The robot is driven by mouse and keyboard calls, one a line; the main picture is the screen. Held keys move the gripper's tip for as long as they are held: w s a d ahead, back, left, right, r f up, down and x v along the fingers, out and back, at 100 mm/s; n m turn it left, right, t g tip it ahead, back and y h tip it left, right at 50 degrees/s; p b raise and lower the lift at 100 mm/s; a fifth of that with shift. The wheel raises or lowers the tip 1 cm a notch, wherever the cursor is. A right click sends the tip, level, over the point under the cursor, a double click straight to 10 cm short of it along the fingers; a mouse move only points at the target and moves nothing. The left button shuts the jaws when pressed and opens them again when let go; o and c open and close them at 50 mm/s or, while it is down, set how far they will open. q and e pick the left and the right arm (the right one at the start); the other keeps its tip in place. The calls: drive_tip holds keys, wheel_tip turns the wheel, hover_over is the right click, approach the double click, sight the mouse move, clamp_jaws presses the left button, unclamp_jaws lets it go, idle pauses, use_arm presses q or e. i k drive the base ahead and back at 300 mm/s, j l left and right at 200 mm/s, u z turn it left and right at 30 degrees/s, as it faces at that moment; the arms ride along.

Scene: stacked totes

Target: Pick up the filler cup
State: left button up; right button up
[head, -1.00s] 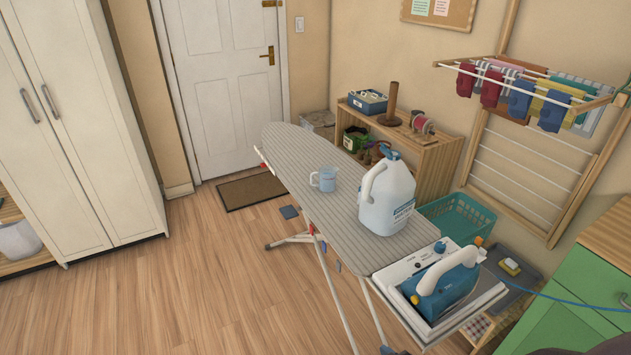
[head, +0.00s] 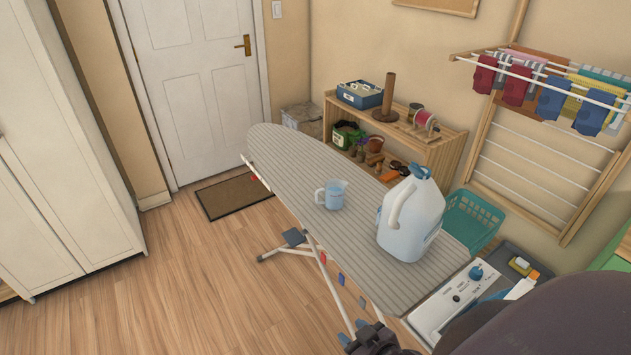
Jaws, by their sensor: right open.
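The filler cup (head: 334,195), a small light-blue translucent cup with a handle on its left, stands upright on the grey striped ironing board (head: 295,165). A large white jug (head: 411,222) with a blue cap stands to its right on the board. My right gripper (head: 366,332) is at the bottom edge, partly cut off. It is open, below the cup in the picture and well apart from it. My left gripper is not in view.
A teal basket (head: 472,220) and a wooden shelf (head: 440,150) stand behind the board. A drying rack (head: 545,85) holds cloths. Floor on the left is clear.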

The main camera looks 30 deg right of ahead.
sight(334, 188)
drive_tip(key=i, duration=2.65)
drive_tip(key=i+z, duration=0.2)
drive_tip(key=i, duration=0.3)
drive_tip(key=i+j+z, duration=0.2)
drive_tip(key=i, duration=0.3)
drive_tip(key=z, duration=1.4)
